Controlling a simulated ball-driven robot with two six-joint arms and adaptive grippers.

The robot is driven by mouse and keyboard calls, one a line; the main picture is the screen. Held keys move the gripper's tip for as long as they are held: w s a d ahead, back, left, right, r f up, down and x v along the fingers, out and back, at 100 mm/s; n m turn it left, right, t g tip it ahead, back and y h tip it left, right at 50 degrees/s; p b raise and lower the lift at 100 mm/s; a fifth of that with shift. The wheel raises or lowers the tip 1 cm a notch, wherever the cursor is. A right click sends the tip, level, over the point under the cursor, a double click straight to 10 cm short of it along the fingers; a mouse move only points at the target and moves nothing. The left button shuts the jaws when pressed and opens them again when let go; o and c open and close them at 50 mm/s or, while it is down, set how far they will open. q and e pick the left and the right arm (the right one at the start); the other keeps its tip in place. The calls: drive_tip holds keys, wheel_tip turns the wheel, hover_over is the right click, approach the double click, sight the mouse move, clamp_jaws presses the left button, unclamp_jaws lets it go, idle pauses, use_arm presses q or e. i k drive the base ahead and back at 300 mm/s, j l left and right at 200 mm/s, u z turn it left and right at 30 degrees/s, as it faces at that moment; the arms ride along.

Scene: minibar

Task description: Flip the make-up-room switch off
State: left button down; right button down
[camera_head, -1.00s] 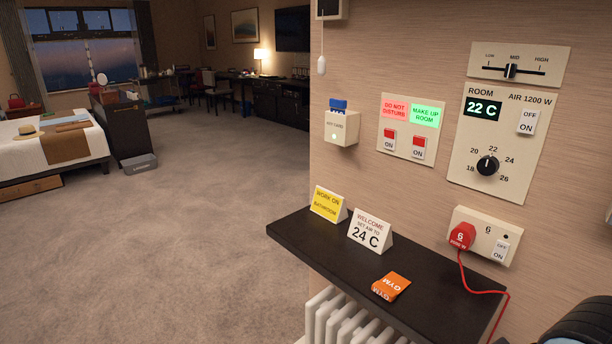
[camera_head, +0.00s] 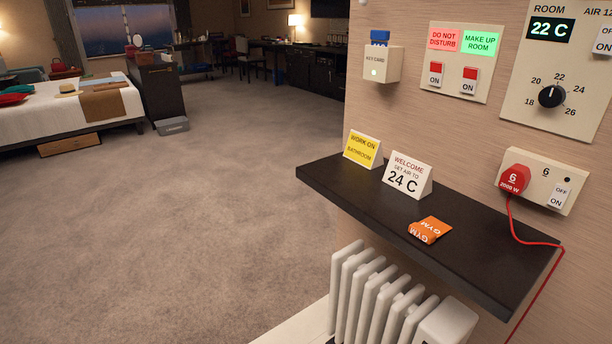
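The make-up-room switch (camera_head: 469,80) is a small rocker with a red top and a white lower part marked ON. It sits under the lit green MAKE UP ROOM sign (camera_head: 481,43) on a beige wall panel (camera_head: 452,93). A matching switch (camera_head: 436,75) marked ON is to its left, under the lit red DO NOT DISTURB sign (camera_head: 444,39). Neither of my grippers shows in the head view.
A dark shelf (camera_head: 470,264) juts out below the panel, holding a yellow card (camera_head: 362,150), a 24 C card (camera_head: 407,176) and an orange GYM item (camera_head: 430,230). A white radiator (camera_head: 375,300) stands beneath. A red plug (camera_head: 514,179) with cord is at right. Carpet at left is clear.

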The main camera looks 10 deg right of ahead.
sight(469, 79)
drive_tip(key=z, duration=1.25)
